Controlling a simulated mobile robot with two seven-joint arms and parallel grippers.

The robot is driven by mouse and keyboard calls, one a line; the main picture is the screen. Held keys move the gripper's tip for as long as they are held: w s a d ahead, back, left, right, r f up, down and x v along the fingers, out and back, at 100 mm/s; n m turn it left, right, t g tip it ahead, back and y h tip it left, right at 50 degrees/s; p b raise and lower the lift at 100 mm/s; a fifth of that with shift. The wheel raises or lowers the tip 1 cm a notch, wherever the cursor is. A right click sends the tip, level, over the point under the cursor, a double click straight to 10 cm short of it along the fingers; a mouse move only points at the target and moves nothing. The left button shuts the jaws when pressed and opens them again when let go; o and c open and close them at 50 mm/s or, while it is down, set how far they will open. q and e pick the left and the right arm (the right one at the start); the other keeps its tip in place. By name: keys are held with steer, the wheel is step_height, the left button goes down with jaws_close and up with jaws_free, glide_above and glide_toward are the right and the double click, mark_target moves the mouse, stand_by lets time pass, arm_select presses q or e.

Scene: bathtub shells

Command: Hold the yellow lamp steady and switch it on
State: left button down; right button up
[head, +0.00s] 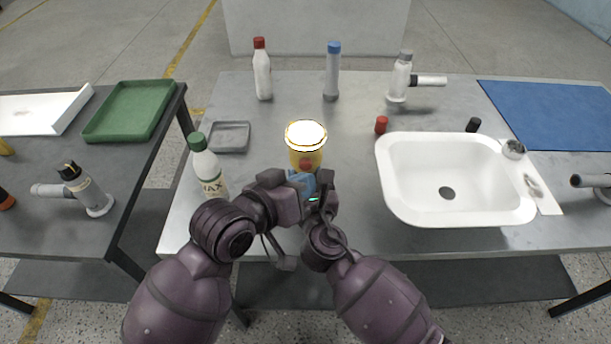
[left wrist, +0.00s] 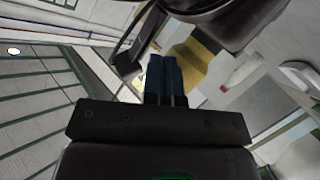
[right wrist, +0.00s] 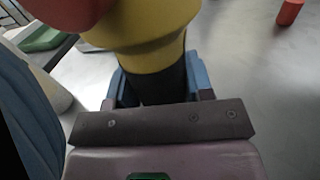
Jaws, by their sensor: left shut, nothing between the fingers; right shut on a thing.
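The yellow lamp (head: 304,153) stands upright near the table's front middle. Its round top is bright white and looks lit, and a red button (head: 306,164) is on its near side. My right gripper (right wrist: 160,85) is shut on the lamp's dark lower part; in the right wrist view the yellow body (right wrist: 145,45) and red button (right wrist: 70,12) are above the fingers. My left gripper (head: 301,180) is shut and empty just in front of the lamp, by the button; contact cannot be told. Its closed blue fingers (left wrist: 165,72) show in the left wrist view. The arms hide the lamp's base.
A white bottle with a green cap (head: 204,165) stands close to the left, beside a grey tray (head: 229,137). A white sink (head: 400,205) is to the right, with a red cap (head: 381,124) near its corner. Bottles stand at the back.

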arm_select(q)
steer(key=shift+s, duration=3)
arm_select(e)
steer(key=o, duration=1.1)
